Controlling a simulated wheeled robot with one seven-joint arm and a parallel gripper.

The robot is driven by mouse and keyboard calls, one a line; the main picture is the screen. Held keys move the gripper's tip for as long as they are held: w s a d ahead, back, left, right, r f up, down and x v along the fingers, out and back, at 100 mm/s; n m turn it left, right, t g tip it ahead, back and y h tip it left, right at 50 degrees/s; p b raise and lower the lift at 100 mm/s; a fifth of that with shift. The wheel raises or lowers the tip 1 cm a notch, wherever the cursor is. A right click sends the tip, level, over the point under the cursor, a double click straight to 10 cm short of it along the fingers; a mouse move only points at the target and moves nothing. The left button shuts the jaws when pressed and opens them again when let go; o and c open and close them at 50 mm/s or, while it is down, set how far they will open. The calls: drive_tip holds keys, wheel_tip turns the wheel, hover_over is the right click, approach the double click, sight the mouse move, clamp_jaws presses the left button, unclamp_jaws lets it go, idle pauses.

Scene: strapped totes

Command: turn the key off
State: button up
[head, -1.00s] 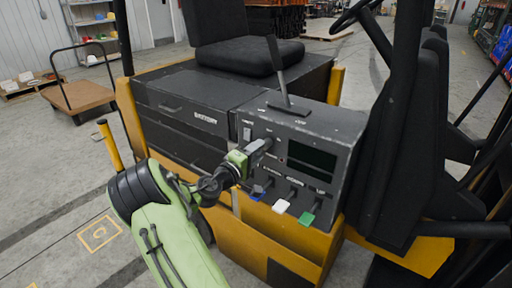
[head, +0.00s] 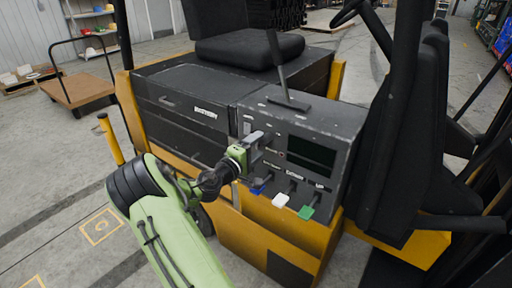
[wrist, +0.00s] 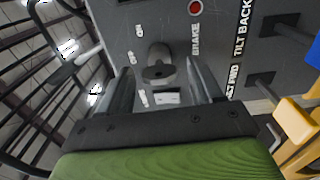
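The key switch (wrist: 159,66) is a grey round knob on the dark console, seen in the wrist view between my fingers. Small white position labels sit to its left; they are hard to read. My gripper (wrist: 162,78) is open, one finger on each side of the key in the picture. I see a gap on both sides, and I cannot tell how deep the fingers reach around it. In the head view my gripper (head: 262,138) is at the front face of the console (head: 335,124) and hides the key.
Blue, white (head: 281,200) and green (head: 306,212) levers stick out below my gripper. A tall lever (head: 278,65) stands on the console top. The seat (head: 250,48) is behind.

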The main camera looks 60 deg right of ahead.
drive_tip(key=w+a, duration=0.2)
drive_tip(key=a, duration=1.3)
drive_tip(key=shift+w+a, duration=0.25)
drive_tip(key=shift+a, duration=0.05)
